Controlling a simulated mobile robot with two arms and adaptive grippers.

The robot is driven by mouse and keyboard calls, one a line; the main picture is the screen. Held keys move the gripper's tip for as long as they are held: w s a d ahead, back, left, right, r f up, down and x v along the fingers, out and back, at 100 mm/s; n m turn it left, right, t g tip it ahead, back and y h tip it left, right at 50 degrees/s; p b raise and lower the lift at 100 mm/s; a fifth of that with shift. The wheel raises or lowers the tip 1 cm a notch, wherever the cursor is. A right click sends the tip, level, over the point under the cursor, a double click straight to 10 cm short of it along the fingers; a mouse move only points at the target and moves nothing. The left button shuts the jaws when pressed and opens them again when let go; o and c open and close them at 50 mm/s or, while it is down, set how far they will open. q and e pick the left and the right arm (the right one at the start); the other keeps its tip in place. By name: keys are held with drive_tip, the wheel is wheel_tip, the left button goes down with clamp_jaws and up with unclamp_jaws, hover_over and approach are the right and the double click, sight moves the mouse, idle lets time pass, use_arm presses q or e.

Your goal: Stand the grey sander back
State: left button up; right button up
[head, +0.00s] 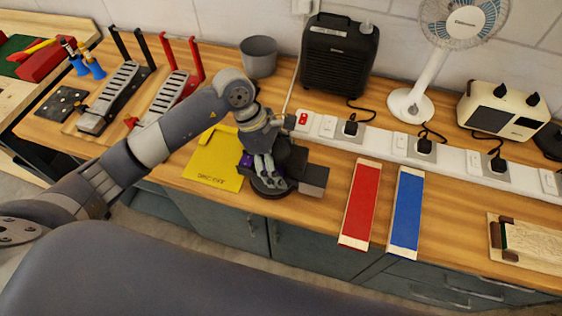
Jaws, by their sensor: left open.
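The grey sander (313,180) is on the wooden bench near its front edge, just right of the yellow sheet. It has a dark body, a round dark base and a grey box on its right side. My left gripper (268,181) is open and points down over the left part of the sander, hiding some of it. I cannot tell whether the fingers touch it. My right gripper is not in view.
A yellow sheet (212,173) lies left of the sander. A white power strip (450,158) with plugs runs behind. Red (361,205) and blue (405,212) strips lie to the right. A black heater (338,56), grey pot (259,57) and fan (436,62) stand behind.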

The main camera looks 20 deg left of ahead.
sight(275, 152)
use_arm(q)
drive_tip(key=shift+r+p, duration=0.45)
drive_tip(key=shift+r, duration=0.05)
drive_tip(key=shift+r+p, duration=0.4)
drive_tip(key=shift+p, duration=0.15)
drive_tip(key=b+v, duration=0.2)
drive_tip(key=shift+w+a+r, duration=0.2)
drive_tip(key=shift+a+r, duration=0.1)
drive_tip(key=b+v, duration=0.3)
drive_tip(key=v, duration=0.5)
drive_tip(key=shift+s, duration=0.1)
drive_tip(key=shift+a+r, duration=0.1)
drive_tip(key=shift+r, duration=0.35)
drive_tip(key=shift+s, duration=0.1)
